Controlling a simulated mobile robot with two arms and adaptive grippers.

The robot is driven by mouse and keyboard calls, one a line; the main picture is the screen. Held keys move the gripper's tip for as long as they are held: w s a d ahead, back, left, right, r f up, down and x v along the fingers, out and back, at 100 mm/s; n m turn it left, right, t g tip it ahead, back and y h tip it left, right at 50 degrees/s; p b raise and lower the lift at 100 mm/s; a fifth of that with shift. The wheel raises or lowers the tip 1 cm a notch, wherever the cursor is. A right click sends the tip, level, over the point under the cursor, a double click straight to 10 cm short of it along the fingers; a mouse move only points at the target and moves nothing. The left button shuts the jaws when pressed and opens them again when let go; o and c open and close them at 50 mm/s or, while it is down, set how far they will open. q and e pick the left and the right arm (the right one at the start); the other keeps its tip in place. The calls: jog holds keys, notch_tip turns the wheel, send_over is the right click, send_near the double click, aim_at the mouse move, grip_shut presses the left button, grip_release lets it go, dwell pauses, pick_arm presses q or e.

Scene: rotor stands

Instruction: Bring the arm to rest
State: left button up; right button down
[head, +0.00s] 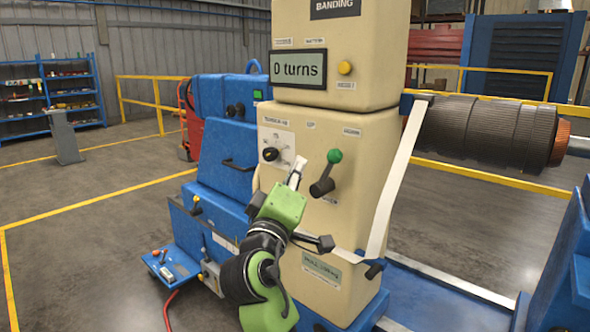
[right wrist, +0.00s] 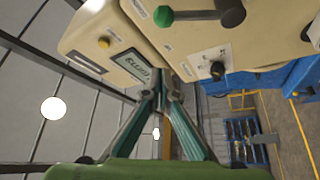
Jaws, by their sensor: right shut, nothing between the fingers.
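My right arm, green and black, reaches up in front of the beige banding machine (head: 350,110) in the head view. Its gripper (head: 297,168) is shut and empty, pointing up beside the black selector knob (head: 271,154) and left of the green-knobbed lever (head: 325,177). I cannot tell from this view how close it is to the panel. In the right wrist view the fingers meet at their tips (right wrist: 157,90), with the machine's display (right wrist: 134,67) and the lever's green knob (right wrist: 163,16) beyond. The display reads "0 turns". My left gripper is not in view.
A white band (head: 397,180) runs from the dark ribbed rotor (head: 485,130) down past the machine's right side. Open floor (head: 95,225) lies further left.

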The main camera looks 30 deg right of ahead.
jog(key=w+a+f+n+y, duration=0.3)
jog(key=w+f+y, duration=0.15)
jog(key=f, duration=0.75)
jog(key=w+a+f+n+y, duration=0.25)
jog(key=w+f, duration=0.25)
jog(key=f, duration=0.7)
jog(key=s+a+f+g+y, duration=0.2)
jog(key=s+f, duration=0.1)
jog(key=f, duration=1.3)
jog(key=s+a+f+g+y, duration=0.1)
jog(key=s+f+g+y, duration=0.25)
jog(key=f, duration=1.25)
jog(key=s+f+m+g+y, duration=0.15)
jog(key=s+f+g, duration=0.25)
jog(key=s+f, duration=1.9)
jog(key=s+f+m+g, duration=0.1)
jog(key=s+f, duration=0.3)
jog(key=s, duration=0.6)
jog(key=s+d+f+m+g, duration=0.1)
jog(key=s+f, duration=0.3)
jog(key=s, duration=0.7)
jog(key=s+d+f+m+g, duration=0.1)
jog(key=s+f+m+g, duration=0.2)
jog(key=s, duration=0.8)
notch_tip(320, 180, down, 2)
jog(key=shift+s+d+f+y, duration=0.1)
jog(key=shift+s+d+y, duration=0.1)
jog(key=shift+y, duration=0.1)
